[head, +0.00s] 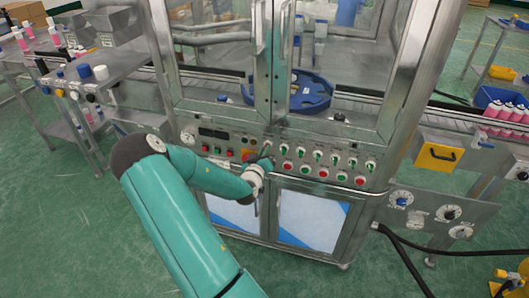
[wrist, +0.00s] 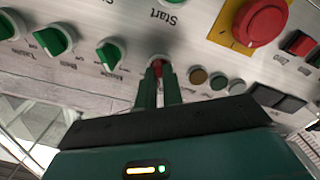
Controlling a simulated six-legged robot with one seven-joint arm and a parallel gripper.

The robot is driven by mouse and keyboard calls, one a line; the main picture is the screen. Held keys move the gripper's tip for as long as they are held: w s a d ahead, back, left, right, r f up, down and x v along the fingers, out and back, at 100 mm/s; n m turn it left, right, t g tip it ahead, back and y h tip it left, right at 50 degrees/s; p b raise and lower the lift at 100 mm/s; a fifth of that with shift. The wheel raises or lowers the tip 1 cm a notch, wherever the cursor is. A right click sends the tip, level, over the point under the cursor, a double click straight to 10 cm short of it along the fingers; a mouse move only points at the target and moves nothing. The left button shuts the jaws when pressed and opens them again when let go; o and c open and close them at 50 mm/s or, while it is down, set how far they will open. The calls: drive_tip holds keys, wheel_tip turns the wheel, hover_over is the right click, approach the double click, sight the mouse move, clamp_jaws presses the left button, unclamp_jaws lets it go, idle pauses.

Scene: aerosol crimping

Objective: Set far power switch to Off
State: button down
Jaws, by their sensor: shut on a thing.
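My gripper (wrist: 158,88) is shut on a small red knob (wrist: 157,67) on the machine's control panel, its two green fingers on either side of it. The knob is in line with several green selector knobs (wrist: 110,53), and its label is hidden. In the head view my gripper (head: 267,161) is at the middle of the front panel (head: 335,176), and its fingertips are hard to make out. I cannot read which switch is the far power switch.
A big red emergency button (wrist: 261,20) on a yellow plate is close by. Small round lamps or buttons (wrist: 218,81) lie beside the fingers. In the head view, glass doors rise above the panel and a side table (head: 105,72) stands left.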

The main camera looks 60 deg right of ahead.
drive_tip(key=c, duration=1.5)
unclamp_jaws()
drive_tip(key=shift+c, duration=0.2)
drive_tip(key=shift+a, duration=0.15)
drive_tip(key=s+a, duration=0.2)
drive_tip(key=a, duration=1.1)
drive_tip(key=shift+a, duration=0.2)
